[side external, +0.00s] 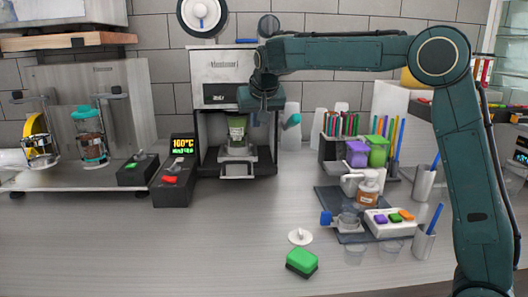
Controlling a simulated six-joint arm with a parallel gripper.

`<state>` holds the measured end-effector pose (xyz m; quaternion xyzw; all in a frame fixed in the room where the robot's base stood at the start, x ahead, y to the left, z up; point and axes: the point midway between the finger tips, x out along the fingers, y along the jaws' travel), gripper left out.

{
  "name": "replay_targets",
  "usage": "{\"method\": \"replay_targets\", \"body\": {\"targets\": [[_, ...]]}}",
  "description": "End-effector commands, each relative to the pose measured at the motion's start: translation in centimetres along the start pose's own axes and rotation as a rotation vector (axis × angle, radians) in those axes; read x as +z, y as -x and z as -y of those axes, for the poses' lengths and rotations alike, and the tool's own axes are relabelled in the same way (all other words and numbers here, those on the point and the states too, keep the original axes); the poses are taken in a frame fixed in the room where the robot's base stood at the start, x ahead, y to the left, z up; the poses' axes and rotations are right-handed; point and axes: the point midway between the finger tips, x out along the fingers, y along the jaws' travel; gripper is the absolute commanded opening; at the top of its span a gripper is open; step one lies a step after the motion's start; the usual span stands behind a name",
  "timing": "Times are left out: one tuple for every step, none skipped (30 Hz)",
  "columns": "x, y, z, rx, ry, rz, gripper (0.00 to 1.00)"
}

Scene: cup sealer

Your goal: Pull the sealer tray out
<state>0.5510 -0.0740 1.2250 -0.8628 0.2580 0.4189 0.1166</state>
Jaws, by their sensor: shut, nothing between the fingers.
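The cup sealer (215,66) stands against the back wall, with a white upper front and a dark open bay below. Its tray (237,171) sits low in the bay, with a handle-like bar at its front; how far it sticks out is hard to tell. A green-labelled cup (237,131) stands upright over the tray. My gripper (259,104) is shut and empty. It is in front of the sealer, above the tray and near the cup's top right in the picture. Whether it touches the cup or sealer cannot be told. My wrist covers part of the sealer's right side.
A control box with a red button (170,180) and a temperature display (182,145) stands left of the sealer. A green block (302,262) lies in front. The counter before the sealer is clear.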

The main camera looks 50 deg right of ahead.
Motion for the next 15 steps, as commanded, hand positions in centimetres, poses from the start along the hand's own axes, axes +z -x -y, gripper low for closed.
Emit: {"method": "replay_targets", "body": {"targets": [[-0.5,-1.2,0.7,0.011,-0.012,-0.004,0.00],[-0.8,-1.8,0.9,0.019,-0.022,-0.008,0.00],[-1.2,-2.6,1.3,0.028,-0.034,-0.013,0.00],[-1.5,-3.3,1.6,0.035,-0.044,-0.017,0.00],[-1.8,-3.9,1.9,0.042,-0.053,-0.021,0.00],[-2.1,-4.7,2.2,0.051,-0.066,-0.027,0.00],[-2.3,-5.3,2.5,0.058,-0.076,-0.032,0.00],[-2.5,-6.0,2.7,0.065,-0.085,-0.035,0.00],[-2.7,-6.9,3.0,0.074,-0.098,-0.040,0.00],[-2.9,-7.4,3.3,0.081,-0.106,-0.045,0.00],[-3.0,-8.0,3.5,0.086,-0.115,-0.049,0.00],[-3.1,-8.7,3.7,0.095,-0.126,-0.053,0.00],[-3.2,-9.2,3.9,0.100,-0.133,-0.056,0.00],[-3.3,-9.7,4.0,0.105,-0.139,-0.060,0.00],[-3.4,-10.2,4.2,0.112,-0.148,-0.063,0.00]]}}
